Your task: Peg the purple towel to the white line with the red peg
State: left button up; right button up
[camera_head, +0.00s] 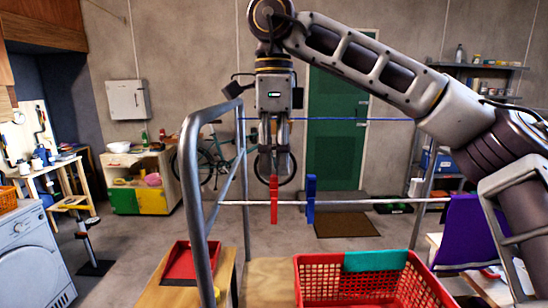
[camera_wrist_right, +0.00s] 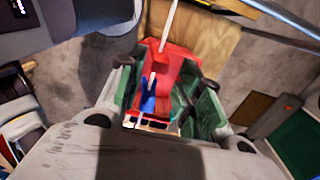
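The red peg (camera_head: 273,200) stands upright on the white line (camera_head: 385,201), left of a blue peg (camera_head: 310,200). My right gripper (camera_head: 274,170) points down at the top of the red peg. Its fingers look apart in the right wrist view (camera_wrist_right: 166,88), with a gap between their green pads; contact with the peg is not clear. The blue peg (camera_wrist_right: 148,97) also shows there. My left gripper is out of view.
A red basket (camera_head: 312,284) with a turquoise cloth (camera_head: 375,261) stands below the line. A grey metal frame (camera_head: 196,195) rises at the left. A red dustpan (camera_head: 185,264) lies on wood there. A blue line (camera_head: 340,119) runs farther back.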

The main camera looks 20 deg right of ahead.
aim_at(274, 176)
jog(key=shift+f, duration=0.55)
jog(key=shift+f+b, duration=0.8)
jog(key=shift+f, duration=0.15)
jog(key=shift+f+b, duration=0.35)
jog(key=shift+f, duration=0.45)
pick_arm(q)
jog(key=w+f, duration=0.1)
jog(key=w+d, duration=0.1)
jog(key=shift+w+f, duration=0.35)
pick_arm(e)
jog(key=shift+c, duration=0.2)
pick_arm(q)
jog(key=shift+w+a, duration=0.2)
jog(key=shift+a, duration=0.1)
pick_arm(e)
grip_shut()
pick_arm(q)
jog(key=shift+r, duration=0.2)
pick_arm(e)
jog(key=shift+r, duration=0.2)
